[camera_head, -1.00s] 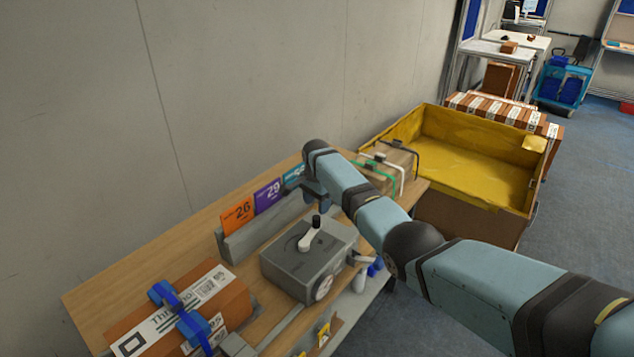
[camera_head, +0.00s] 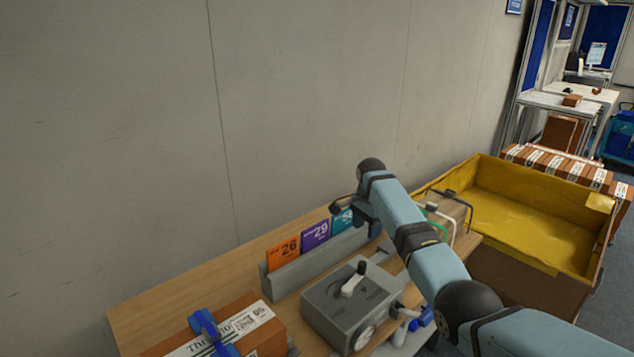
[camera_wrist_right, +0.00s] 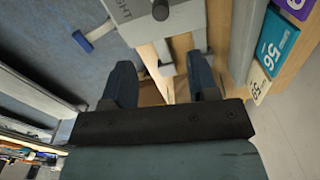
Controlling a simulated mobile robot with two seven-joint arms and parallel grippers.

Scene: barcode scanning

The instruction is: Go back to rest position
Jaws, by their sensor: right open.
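My right gripper (camera_head: 358,217) is at the end of the blue-grey arm that comes in from the lower right. It is above the table, in front of the blue-green card. The arm partly hides it in the head view. In the right wrist view, my right gripper (camera_wrist_right: 162,82) has its two dark fingers apart, with nothing held between them. A grey box with a crank (camera_head: 352,301) stands below and in front of it in the head view. My left gripper is not in view.
A card holder with orange (camera_head: 284,254) and purple (camera_head: 315,235) cards stands along the wall. A brown parcel with a blue item (camera_head: 212,332) on it is at lower left.

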